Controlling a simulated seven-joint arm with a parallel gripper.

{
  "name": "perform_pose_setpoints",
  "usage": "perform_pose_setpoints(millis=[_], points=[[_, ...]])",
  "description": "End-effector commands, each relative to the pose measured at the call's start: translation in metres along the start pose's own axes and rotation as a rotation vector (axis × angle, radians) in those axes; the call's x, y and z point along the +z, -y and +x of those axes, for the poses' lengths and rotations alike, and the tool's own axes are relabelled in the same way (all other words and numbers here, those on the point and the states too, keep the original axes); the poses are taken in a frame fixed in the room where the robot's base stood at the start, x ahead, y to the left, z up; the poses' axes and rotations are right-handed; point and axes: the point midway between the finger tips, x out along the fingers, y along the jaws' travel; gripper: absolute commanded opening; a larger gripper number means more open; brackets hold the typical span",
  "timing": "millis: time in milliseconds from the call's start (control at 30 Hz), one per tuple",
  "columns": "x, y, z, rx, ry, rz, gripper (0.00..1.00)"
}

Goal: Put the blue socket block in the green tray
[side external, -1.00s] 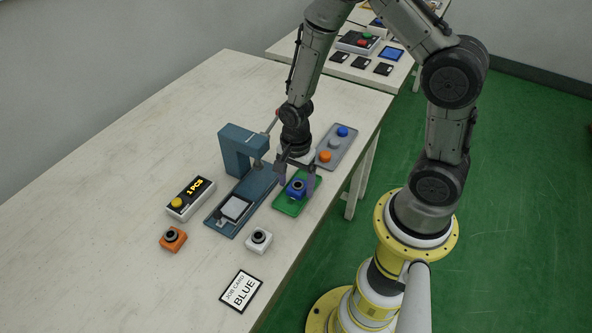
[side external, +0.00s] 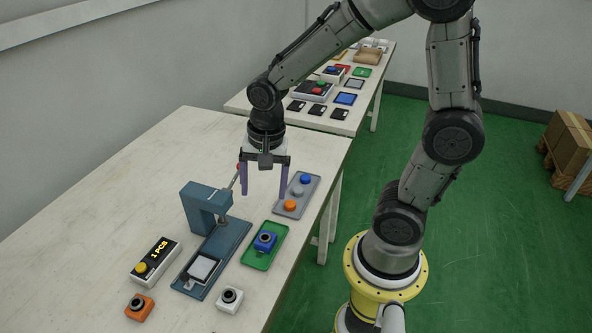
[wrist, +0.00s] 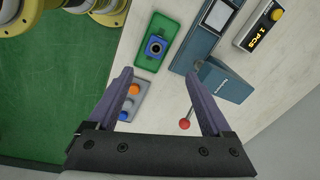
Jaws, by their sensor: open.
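The blue socket block (side external: 265,240) with its dark round socket sits upright in the green tray (side external: 251,259) near the right edge of the table. In the wrist view the blue socket block (wrist: 156,46) lies inside the rim of the green tray (wrist: 147,63). My gripper (side external: 264,193) is open and empty. It is above the table, behind the green tray and apart from the block. In the wrist view my gripper (wrist: 165,80) shows its two fingers spread wide with nothing between them.
A blue press (side external: 206,205) with a red-knobbed lever stands left of the tray. A grey tray (side external: 302,187) with blue, grey and orange round pieces is behind. An orange block (side external: 139,307), a white block (side external: 229,300) and a counter box (side external: 155,262) are in front. The table's left side is bare.

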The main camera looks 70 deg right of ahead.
Motion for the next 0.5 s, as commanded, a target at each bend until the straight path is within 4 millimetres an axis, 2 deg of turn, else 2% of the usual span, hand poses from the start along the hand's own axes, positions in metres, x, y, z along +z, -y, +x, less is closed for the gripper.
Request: perform_pose_setpoints(millis=[33,200,333,500], points=[[0.004,-0.005,-0.022,-0.049,-0.023,-0.118,0.84],[0.02,-0.036,-0.077,-0.16,-0.12,-0.574,0.84],[0.032,-0.061,-0.103,-0.212,-0.213,-0.876,0.84],[0.041,-0.083,-0.118,-0.235,-0.301,-1.125,0.84]])
